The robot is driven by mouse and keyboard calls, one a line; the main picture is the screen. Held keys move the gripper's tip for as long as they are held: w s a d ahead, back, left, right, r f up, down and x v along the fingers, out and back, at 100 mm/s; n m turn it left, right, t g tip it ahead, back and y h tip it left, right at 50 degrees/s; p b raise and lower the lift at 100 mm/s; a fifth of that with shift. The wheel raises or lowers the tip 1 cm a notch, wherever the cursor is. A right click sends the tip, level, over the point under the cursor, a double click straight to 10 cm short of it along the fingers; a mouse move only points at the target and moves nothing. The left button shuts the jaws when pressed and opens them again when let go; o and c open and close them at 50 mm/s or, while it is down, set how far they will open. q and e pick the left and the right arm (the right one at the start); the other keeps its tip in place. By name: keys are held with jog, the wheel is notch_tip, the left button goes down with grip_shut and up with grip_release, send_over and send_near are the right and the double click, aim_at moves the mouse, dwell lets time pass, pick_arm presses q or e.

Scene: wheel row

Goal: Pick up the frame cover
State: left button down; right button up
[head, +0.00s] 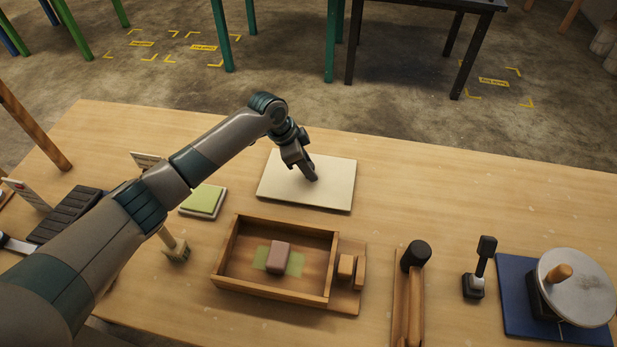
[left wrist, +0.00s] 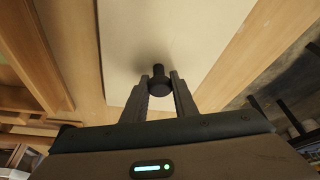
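The frame cover seems to be the flat cream board (head: 335,190) lying on the table behind the wooden tray. It also fills the middle of the left wrist view (left wrist: 130,40), where a dark round knob (left wrist: 159,82) stands on it. My left gripper (head: 312,176) reaches down over the board. In the left wrist view its two fingers (left wrist: 160,92) are apart, one on each side of the knob; I see no clear grip on it. In the head view the knob is hidden by the gripper. My right gripper is in neither view.
In front of the board is a wooden tray (head: 222,262) holding a pink block (head: 279,257). A green pad (head: 203,200) lies left. A black-ended wooden tool (head: 415,257), a small black lever (head: 480,267) and a round metal disc (head: 590,287) stand right. The table's back right is clear.

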aim_at(313, 164)
pick_arm(q)
jog(key=shift+r, duration=0.1)
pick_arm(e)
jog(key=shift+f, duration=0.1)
pick_arm(q)
jog(key=shift+r+b, duration=0.4)
jog(key=shift+r, duration=0.15)
notch_tip(313, 164, up, 2)
jog(key=shift+w+r+b, duration=0.1)
jog(key=shift+b, duration=0.4)
jog(key=s+d+r+b, duration=0.3)
jog(key=s+d+r, duration=0.4)
jog(key=s, duration=0.2)
jog(key=shift+s+r, duration=0.2)
jog(key=shift+r, duration=0.05)
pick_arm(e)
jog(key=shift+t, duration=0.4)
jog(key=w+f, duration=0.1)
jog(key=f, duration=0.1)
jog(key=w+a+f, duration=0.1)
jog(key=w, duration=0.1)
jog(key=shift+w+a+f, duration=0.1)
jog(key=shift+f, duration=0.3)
